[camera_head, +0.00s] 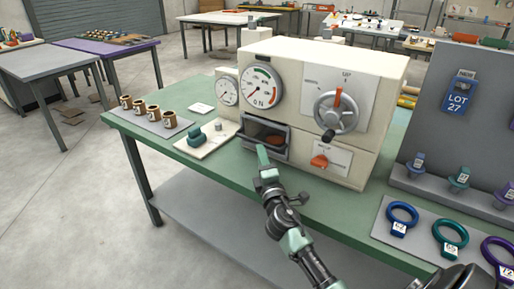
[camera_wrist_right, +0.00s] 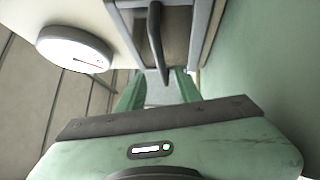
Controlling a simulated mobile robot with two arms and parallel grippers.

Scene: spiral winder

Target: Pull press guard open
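The press guard (camera_head: 265,149) is a grey-framed window low on the front of the cream press (camera_head: 370,80), with a dark opening and a reddish-brown thing inside. It looks closed, though my gripper hides part of it. In the wrist view a dark bar handle (camera_wrist_right: 155,40) stands on the guard. My right gripper (camera_head: 264,158) is at the guard's lower front. In the wrist view its two green fingers (camera_wrist_right: 160,88) are apart, with the handle's end in line with the gap between them. I cannot tell whether they touch it. My left gripper is not in view.
The press has gauges (camera_head: 262,87), a handwheel (camera_head: 337,111) and a red-orange knob (camera_head: 319,161). A white board with a teal part (camera_head: 196,136) lies left of the guard, beside several brown cups (camera_head: 153,112). Coloured rings (camera_head: 402,214) lie at right. The green table's (camera_head: 225,170) front-left strip is clear.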

